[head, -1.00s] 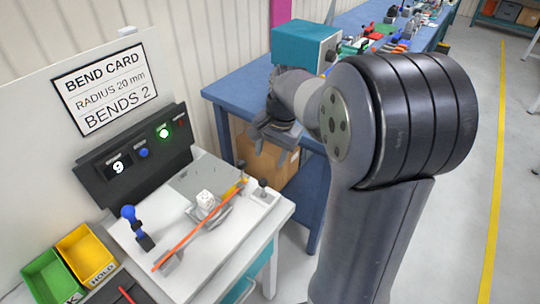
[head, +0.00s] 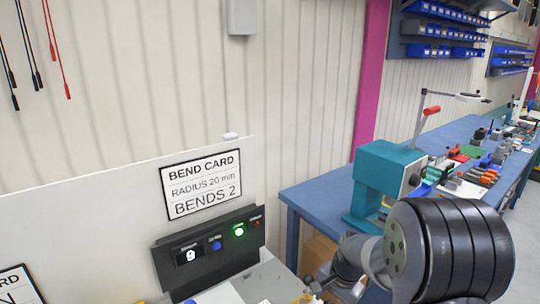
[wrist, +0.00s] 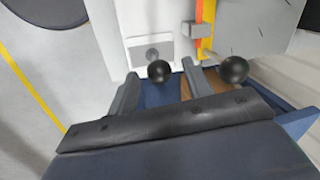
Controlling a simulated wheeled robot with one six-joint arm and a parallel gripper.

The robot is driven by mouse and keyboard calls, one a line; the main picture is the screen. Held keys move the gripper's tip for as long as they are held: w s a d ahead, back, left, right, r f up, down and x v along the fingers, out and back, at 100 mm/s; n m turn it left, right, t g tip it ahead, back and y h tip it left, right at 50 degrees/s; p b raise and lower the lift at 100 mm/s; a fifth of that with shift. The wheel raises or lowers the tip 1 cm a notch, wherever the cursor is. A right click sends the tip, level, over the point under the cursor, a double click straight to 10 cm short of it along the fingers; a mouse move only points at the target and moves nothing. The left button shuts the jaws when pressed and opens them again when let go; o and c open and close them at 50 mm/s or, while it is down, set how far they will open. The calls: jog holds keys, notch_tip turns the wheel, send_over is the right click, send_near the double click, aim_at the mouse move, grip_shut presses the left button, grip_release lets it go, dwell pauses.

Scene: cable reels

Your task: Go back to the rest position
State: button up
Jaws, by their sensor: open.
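My gripper (head: 338,281) shows low in the head view, at the end of my grey and black arm, left of and below the teal machine (head: 380,185). Its fingertips are partly cut off by the frame's lower edge. In the wrist view my gripper (wrist: 160,88) has its two grey fingers apart, with nothing held between them. A black ball knob (wrist: 160,71) shows beyond the gap, and a second black knob (wrist: 233,69) shows to the right of the fingers. An orange and yellow strip (wrist: 204,28) lies on the white bench top (wrist: 165,15) beyond.
A dark control box (head: 208,250) reads 9 and has a lit green button, below the BEND CARD sign (head: 202,185). A blue workbench (head: 315,195) with several tools runs along the wall. A cardboard box (head: 318,254) sits under it. Open floor lies at right.

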jog(key=shift+f+b, duration=0.85)
jog(key=shift+f, duration=0.8)
